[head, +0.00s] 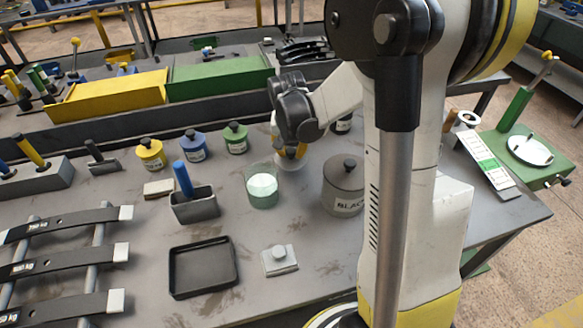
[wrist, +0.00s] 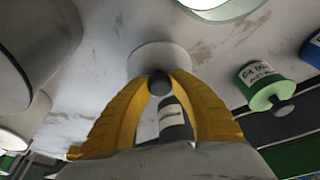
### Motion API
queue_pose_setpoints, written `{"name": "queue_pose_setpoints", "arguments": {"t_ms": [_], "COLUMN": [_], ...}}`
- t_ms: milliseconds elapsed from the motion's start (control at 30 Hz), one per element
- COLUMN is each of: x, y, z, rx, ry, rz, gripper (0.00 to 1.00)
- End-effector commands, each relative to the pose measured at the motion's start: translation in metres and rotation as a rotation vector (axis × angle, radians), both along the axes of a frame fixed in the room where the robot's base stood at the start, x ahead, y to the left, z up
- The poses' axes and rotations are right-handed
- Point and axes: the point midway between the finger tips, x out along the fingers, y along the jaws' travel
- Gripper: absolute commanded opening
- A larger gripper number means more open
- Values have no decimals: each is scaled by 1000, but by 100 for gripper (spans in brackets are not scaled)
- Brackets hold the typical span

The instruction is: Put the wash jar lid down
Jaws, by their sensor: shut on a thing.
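My gripper (head: 291,152) is over the table, behind and right of the open glass jar (head: 263,186) with pale liquid. In the wrist view its two yellow fingers (wrist: 160,80) are shut on the dark round knob of the wash jar lid (wrist: 158,57). The lid is a pale disc, lying flat beyond the fingertips. In the head view the lid (head: 290,167) shows only partly under the fingers. It is close to the tabletop; I cannot tell whether it touches. The glass jar also shows at the top of the wrist view (wrist: 225,10).
A large grey lidded pot (head: 344,190) stands right of the glass jar. Green (head: 236,139), blue (head: 194,147) and yellow (head: 151,154) jars stand to the left. A small labelled jar (wrist: 172,120) is behind my fingers. A black tray (head: 204,266) lies in front.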

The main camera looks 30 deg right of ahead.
Motion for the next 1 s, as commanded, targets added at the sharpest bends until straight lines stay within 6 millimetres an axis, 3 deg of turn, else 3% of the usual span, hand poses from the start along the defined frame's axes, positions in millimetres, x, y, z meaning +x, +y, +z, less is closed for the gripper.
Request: {"name": "queue_pose_setpoints", "arguments": {"t_ms": [300, 667, 700, 767, 1000], "x": [-6, -6, -6, -6, -6], "y": [4, 4, 4, 4, 4], "z": [-42, -43, -43, -43, -42], "rx": [0, 0, 0, 0, 0], "ry": [0, 0, 0, 0, 0], "rz": [-3, -3, -3, -3, -3], "gripper": [0, 0, 30, 46, 46]}}
